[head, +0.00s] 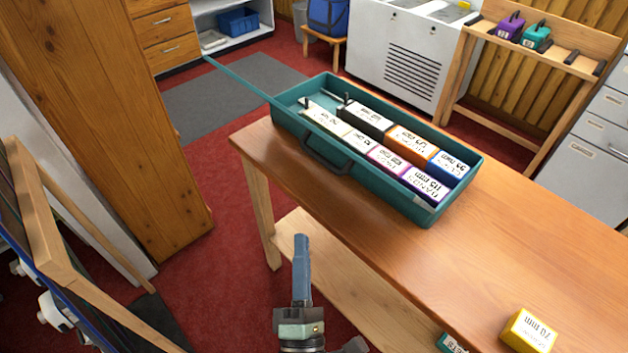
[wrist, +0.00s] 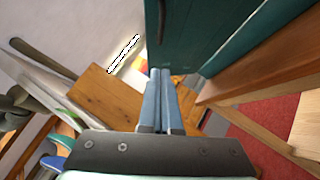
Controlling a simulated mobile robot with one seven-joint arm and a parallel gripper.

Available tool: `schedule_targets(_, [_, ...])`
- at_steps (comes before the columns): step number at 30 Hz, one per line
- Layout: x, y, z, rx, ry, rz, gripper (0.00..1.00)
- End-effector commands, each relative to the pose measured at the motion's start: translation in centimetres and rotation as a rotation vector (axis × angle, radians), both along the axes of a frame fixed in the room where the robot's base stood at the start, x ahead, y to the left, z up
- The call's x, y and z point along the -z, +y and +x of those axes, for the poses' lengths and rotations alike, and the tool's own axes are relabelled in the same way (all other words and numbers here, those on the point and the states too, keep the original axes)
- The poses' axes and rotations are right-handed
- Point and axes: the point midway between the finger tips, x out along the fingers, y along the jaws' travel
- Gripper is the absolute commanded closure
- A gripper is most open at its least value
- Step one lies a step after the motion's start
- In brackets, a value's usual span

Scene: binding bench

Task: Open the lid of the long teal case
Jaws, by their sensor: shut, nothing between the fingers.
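The long teal case (head: 432,211) lies on the wooden bench with its top uncovered, showing several labelled blocks inside. A thin teal strip (head: 240,80), which looks like its lid seen nearly edge-on, reaches out from the case's far left end beyond the bench. A dark handle (head: 326,160) is on the case's near long side. My gripper (head: 302,240) is shut and empty, in front of the bench's near edge and apart from the case. In the wrist view its fingers (wrist: 160,75) are together, and a large teal surface (wrist: 185,35) of the case fills the top.
The wooden bench (head: 510,240) has bare top to the right of the case. A yellow labelled block (head: 528,331) sits near its front edge. A lower shelf (head: 330,265) shows beneath. A tall wooden cabinet (head: 100,100) stands at left, with red floor between it and the bench.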

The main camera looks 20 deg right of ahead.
Motion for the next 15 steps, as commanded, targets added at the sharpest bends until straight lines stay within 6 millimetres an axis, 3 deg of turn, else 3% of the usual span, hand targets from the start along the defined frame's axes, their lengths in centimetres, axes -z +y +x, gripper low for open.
schedule_targets(12, [-3.2, -2.9, 7.2, -0.002, -0.004, -0.001, 1.00])
schedule_targets(15, [-3.9, -4.3, 7.6, 0.000, -0.001, -0.002, 1.00])
